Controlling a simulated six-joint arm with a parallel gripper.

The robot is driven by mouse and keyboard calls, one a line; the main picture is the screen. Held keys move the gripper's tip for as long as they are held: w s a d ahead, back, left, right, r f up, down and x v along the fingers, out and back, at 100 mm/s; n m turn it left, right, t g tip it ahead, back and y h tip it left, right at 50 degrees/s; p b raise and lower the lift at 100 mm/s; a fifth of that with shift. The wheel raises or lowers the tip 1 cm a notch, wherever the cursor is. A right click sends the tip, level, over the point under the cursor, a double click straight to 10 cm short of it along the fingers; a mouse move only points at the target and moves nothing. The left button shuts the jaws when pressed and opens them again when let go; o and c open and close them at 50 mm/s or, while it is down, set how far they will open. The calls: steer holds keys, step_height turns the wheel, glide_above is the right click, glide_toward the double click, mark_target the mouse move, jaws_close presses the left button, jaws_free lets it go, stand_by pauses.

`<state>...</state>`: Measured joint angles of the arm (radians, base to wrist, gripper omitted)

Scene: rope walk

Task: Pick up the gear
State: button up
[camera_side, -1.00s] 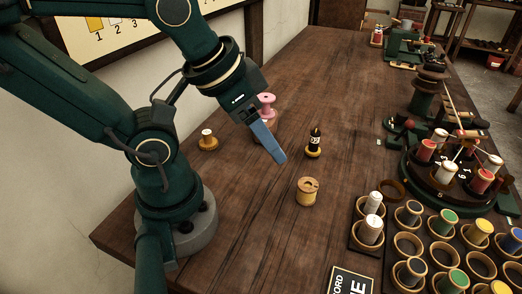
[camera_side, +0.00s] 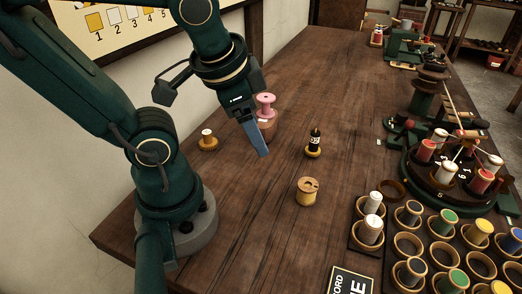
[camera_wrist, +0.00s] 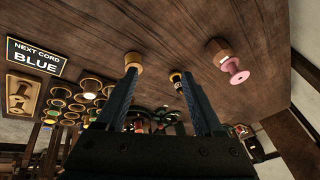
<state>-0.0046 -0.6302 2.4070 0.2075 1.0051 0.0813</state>
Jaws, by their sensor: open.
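I cannot make out a clear gear in either view. My gripper (camera_side: 264,153) is above the table, with its blue fingers pointing down. In the wrist view my gripper (camera_wrist: 160,76) is open, with nothing between the two fingers. A wooden pot with a slotted top (camera_side: 308,191) stands in front and to the right of it; in the wrist view a wooden pot (camera_wrist: 133,60) shows by the left fingertip. A black labelled spool on a yellow base (camera_side: 314,143) stands to the right. A pink spool in a wooden cup (camera_side: 266,105) is partly hidden behind my gripper.
A small white-topped spool (camera_side: 207,140) stands at left. Rows of ring holders with coloured spools (camera_side: 440,250) fill the front right. A round rack of spools (camera_side: 445,170) stands behind them. A black BLUE sign (camera_side: 350,284) lies at the front edge.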

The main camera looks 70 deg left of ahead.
mark_target(211, 138)
steer(key=a+f+m+g+y, duration=0.2)
steer(key=a+f+g+y, duration=0.1)
steer(key=a, duration=0.2)
steer(key=a+f+m+g+y, duration=0.2)
steer(key=a+f+m+g, duration=0.1)
steer(key=a, duration=0.3)
steer(key=a+f+m+g+y, duration=0.3)
steer(key=a+g, duration=0.1)
steer(key=a, duration=0.2)
steer(key=shift+w+f+y, duration=0.3)
steer(key=shift+f, duration=0.1)
steer(key=f, duration=0.1)
steer(key=s+f+m+g, duration=0.1)
steer(key=f, duration=0.1)
steer(key=shift+s+a+f+y, duration=0.25)
steer(key=shift+s+a+y, duration=0.1)
steer(key=shift+y, duration=0.05)
steer(key=shift+s+f+m, duration=0.2)
steer(key=shift+s+m, duration=0.1)
steer(key=shift+s+a+f+g, duration=0.15)
steer(key=shift+s+a+g, duration=0.05)
steer(key=shift+g, duration=0.1)
steer(key=shift+x, duration=2.3)
jaws_close()
